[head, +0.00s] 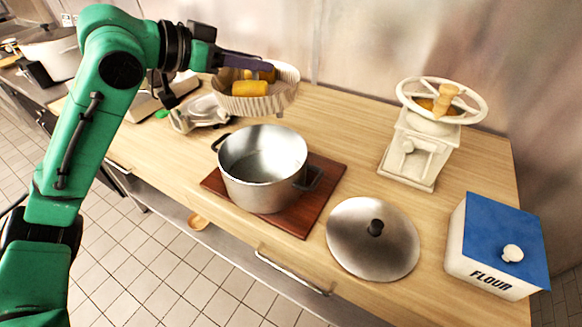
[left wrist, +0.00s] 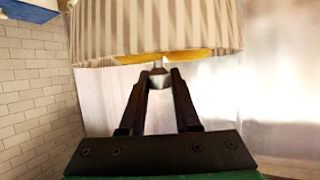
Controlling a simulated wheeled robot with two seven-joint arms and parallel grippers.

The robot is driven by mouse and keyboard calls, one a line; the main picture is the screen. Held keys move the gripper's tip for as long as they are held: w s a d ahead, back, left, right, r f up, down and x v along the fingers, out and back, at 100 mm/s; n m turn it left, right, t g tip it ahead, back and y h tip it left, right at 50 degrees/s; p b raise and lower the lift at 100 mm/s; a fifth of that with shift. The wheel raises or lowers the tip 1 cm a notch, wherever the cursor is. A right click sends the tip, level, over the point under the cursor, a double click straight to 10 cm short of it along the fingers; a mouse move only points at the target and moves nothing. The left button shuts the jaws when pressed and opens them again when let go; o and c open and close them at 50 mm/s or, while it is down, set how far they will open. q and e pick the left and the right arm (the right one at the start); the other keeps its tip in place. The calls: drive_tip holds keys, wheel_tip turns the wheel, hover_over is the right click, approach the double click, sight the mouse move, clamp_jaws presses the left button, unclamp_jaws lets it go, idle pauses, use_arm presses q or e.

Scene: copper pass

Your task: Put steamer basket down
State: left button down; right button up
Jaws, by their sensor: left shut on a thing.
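The steamer basket (head: 284,96) is pale and ribbed, with yellow pieces of food inside. It is held in the air behind and above the open pot (head: 262,165). My left gripper (head: 262,64) reaches it from the left and is shut on it. In the left wrist view the basket (left wrist: 155,25) fills the top, and the fingers (left wrist: 158,75) come close together at it. The exact grip point is hard to make out. The pot looks empty and stands on a reddish-brown board (head: 312,212). My right gripper is not in view.
A metal lid (head: 372,240) lies on the wooden counter (head: 330,115) right of the board. A white grinder with a wheel (head: 418,150) and a blue-lidded flour box (head: 495,245) stand further right. A metallic object (head: 200,115) lies left of the pot. The counter behind the board is clear.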

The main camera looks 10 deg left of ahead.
use_arm(q)
drive_tip(key=shift+f, duration=0.65)
wheel_tip(320, 180, down, 18)
drive_tip(key=shift+s+a+f, duration=0.15)
drive_tip(key=shift+s+a, duration=0.1)
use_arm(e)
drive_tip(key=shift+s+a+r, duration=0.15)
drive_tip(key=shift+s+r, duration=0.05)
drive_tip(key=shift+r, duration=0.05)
use_arm(q)
drive_tip(key=shift+f, duration=0.6)
drive_tip(key=c, duration=0.6)
unclamp_jaws()
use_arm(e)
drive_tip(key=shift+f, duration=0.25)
